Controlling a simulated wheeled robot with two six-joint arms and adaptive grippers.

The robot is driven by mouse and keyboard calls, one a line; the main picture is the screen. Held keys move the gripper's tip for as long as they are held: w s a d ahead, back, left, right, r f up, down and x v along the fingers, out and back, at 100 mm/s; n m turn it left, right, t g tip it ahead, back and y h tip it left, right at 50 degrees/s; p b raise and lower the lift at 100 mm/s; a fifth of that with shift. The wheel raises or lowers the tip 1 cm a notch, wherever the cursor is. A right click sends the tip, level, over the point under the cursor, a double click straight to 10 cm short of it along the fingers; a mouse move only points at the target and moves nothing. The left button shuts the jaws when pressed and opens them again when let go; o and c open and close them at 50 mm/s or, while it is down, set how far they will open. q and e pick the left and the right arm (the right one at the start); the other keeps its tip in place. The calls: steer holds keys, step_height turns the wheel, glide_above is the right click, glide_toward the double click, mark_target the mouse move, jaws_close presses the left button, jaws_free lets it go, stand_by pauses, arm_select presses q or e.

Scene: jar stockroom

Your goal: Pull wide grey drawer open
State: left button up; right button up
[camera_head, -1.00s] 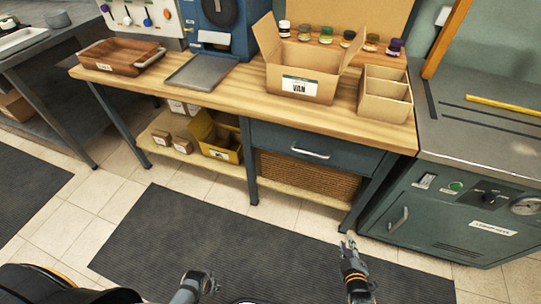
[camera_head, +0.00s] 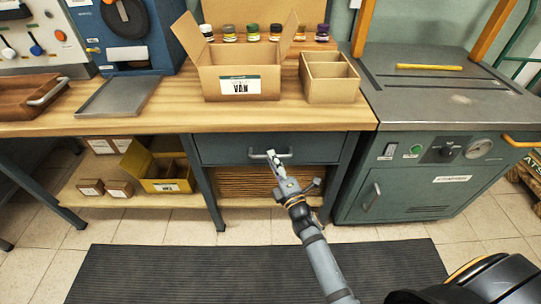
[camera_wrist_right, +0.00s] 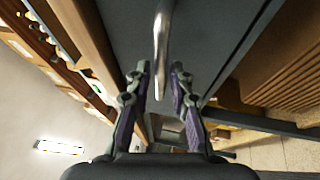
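The wide grey drawer (camera_head: 225,149) sits under the wooden bench top and looks shut, its front flush with the frame. Its silver bar handle (camera_head: 257,155) is partly covered by my right gripper (camera_head: 279,157), which is in front of the handle's right part. In the right wrist view, the handle (camera_wrist_right: 162,35) runs down to between the two fingertips of my right gripper (camera_wrist_right: 160,72). The fingers are apart, with a gap on either side of the bar. My left gripper is not in view.
On the bench top (camera_head: 170,118) stand a cardboard box (camera_head: 210,82) marked VAN, a divided box (camera_head: 330,90) and a metal tray (camera_head: 95,105). A green cabinet (camera_head: 350,212) stands close on the right. Dark mat (camera_head: 150,275) covers the floor in front.

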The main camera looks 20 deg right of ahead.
steer(key=shift+x, duration=1)
jaws_close()
